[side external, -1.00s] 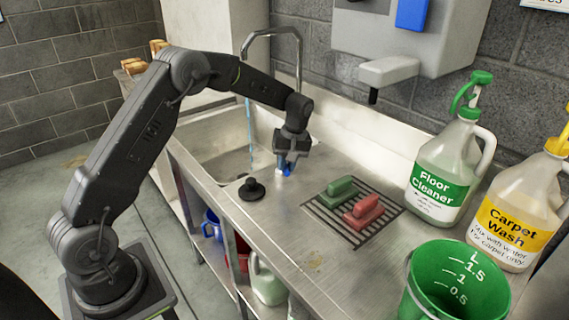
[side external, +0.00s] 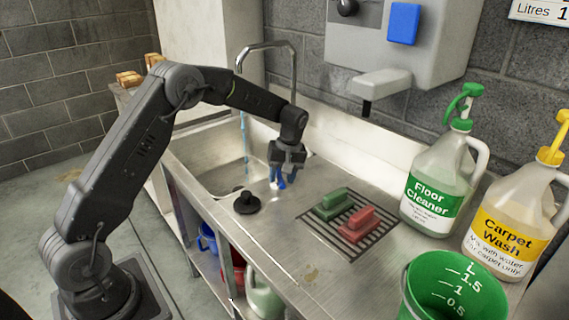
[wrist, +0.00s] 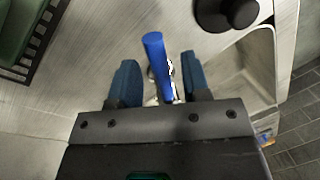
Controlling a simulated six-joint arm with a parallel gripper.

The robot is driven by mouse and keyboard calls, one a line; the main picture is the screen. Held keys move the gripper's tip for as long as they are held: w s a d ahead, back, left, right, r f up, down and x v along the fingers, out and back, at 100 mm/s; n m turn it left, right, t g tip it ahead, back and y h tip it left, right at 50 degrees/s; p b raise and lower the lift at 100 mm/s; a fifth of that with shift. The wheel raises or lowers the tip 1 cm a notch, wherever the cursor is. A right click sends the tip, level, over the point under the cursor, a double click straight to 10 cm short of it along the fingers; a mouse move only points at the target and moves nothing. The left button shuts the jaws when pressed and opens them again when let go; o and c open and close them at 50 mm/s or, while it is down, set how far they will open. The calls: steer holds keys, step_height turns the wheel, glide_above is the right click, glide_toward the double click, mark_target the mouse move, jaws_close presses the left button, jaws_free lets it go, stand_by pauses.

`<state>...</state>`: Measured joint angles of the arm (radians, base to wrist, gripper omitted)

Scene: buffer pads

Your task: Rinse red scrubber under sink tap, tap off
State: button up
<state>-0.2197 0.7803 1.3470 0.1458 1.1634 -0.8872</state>
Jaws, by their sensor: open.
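The red scrubber (side external: 357,225) lies on a dark slatted drain rack (side external: 350,247) set in the steel counter, right of my gripper. A thin blue water stream (side external: 243,145) falls from the curved metal tap spout (side external: 262,46) into the sink basin (side external: 218,170). My gripper (side external: 278,182) is low over the counter beside the basin. In the wrist view my gripper (wrist: 160,80) is open, with a blue tap handle (wrist: 154,48) on a chrome base between its blue fingers. A gap shows on each side of the handle.
A green scrubber (side external: 333,203) sits beside the red one. A black plug (side external: 247,202) stands on the counter by the basin. Floor cleaner (side external: 436,190) and carpet wash (side external: 512,218) bottles and a green bucket (side external: 455,287) stand at the right. A wall dispenser (side external: 385,50) hangs above.

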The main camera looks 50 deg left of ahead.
step_height(320, 180, up, 13)
steer(key=w+d, duration=0.1)
steer(key=w, duration=0.1)
steer(key=shift+w+d+r, duration=0.15)
steer(key=shift+d, duration=0.05)
steer(key=s+d+r+m+t, duration=0.25)
steer(key=s+d+r, duration=0.2)
steer(key=s, duration=0.25)
steer(key=s+d+r+m+t, duration=0.1)
steer(key=s+d+r+m, duration=0.2)
steer(key=s+r, duration=0.3)
steer(key=s+d+f+m+t, duration=0.2)
steer(key=s+m, duration=0.1)
steer(key=s, duration=0.6)
steer(key=s+d+f+m+t+h, duration=0.1)
steer(key=s+d+f+m+t, duration=0.1)
steer(key=s, duration=0.7)
steer(key=shift+s+d+f+m, duration=0.25)
steer(key=shift+s+f+m, duration=0.1)
steer(key=shift+f+m, duration=0.4)
